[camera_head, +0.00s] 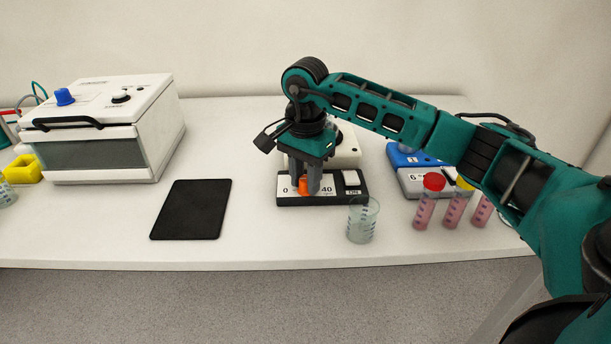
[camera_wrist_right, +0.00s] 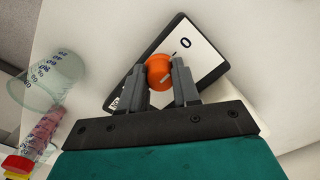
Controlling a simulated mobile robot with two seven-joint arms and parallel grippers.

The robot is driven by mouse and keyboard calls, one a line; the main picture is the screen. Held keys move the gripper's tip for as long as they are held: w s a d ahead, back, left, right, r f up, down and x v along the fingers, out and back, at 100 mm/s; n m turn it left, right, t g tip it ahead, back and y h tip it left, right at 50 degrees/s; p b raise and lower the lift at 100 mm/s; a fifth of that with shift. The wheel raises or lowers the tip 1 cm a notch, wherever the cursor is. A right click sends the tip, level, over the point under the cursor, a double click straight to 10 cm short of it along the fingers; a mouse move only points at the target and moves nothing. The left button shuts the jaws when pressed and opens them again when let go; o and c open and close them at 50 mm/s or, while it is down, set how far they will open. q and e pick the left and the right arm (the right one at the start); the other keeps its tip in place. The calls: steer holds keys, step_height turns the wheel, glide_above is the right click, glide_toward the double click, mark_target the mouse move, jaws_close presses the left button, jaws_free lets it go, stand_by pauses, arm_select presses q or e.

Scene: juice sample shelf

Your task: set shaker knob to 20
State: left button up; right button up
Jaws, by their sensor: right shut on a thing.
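The shaker's control panel (camera_head: 283,200) stands on the white table, with a black front and a white scale marked 0 on the left and 40 on the right. Its orange knob (camera_head: 303,187) sits between the fingers of my right gripper (camera_head: 305,182), which points down from above. In the right wrist view the orange knob (camera_wrist_right: 159,71) is held between the two grey fingertips of the right gripper (camera_wrist_right: 160,84). The fingers hide part of the scale, and I cannot read the knob's setting. My left gripper is not in view.
A clear beaker (camera_head: 362,220) stands close to the panel's front right corner. Pink tubes (camera_head: 453,208) with coloured caps and a blue-grey device (camera_head: 410,170) are to the right. A black mat (camera_head: 191,209) lies to the left, near a white box machine (camera_head: 100,130).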

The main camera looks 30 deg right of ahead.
steer(key=shift+c, duration=1.2)
steer(key=shift+m, duration=0.3)
steer(key=m, duration=0.3)
steer(key=shift+m, duration=0.4)
steer(key=m, duration=0.4)
steer(key=shift+w+p, duration=0.1)
steer(key=shift+p, duration=0.25)
steer(key=m, duration=0.5)
steer(key=shift+p, duration=0.3)
steer(key=shift+d+m+p, duration=0.1)
steer(key=shift+m+p, duration=0.2)
steer(key=shift+m, duration=1.9)
